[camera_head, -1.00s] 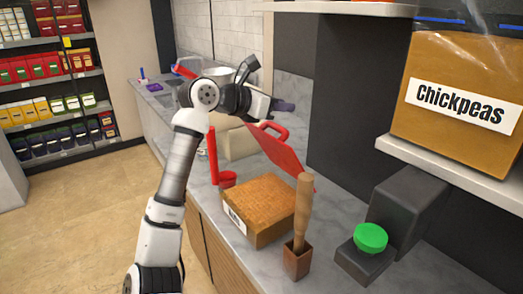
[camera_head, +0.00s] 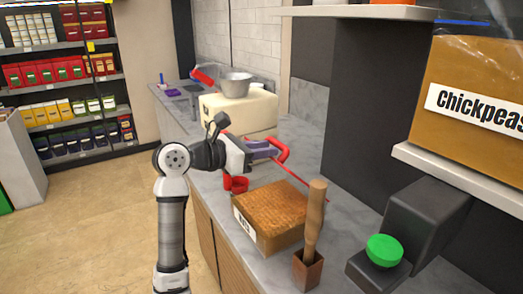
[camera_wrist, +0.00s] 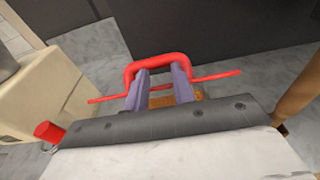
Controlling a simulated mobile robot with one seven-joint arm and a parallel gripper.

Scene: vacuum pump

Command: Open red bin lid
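In the wrist view the lid (camera_wrist: 218,76) is a thin red line, and the handle (camera_wrist: 157,60) arches around my fingertips. My gripper (camera_head: 262,149) is at the handle, its two purple fingers apart, also in the wrist view (camera_wrist: 161,80). The fingers appear to lie within the loop, not closed on its bar. Whether they touch it is unclear. The bin's own walls cannot be made out clearly.
A wooden-handled tool (camera_head: 314,220) stands in a small holder before the box. A green button (camera_head: 384,249) and shelf (camera_head: 465,178) are at right.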

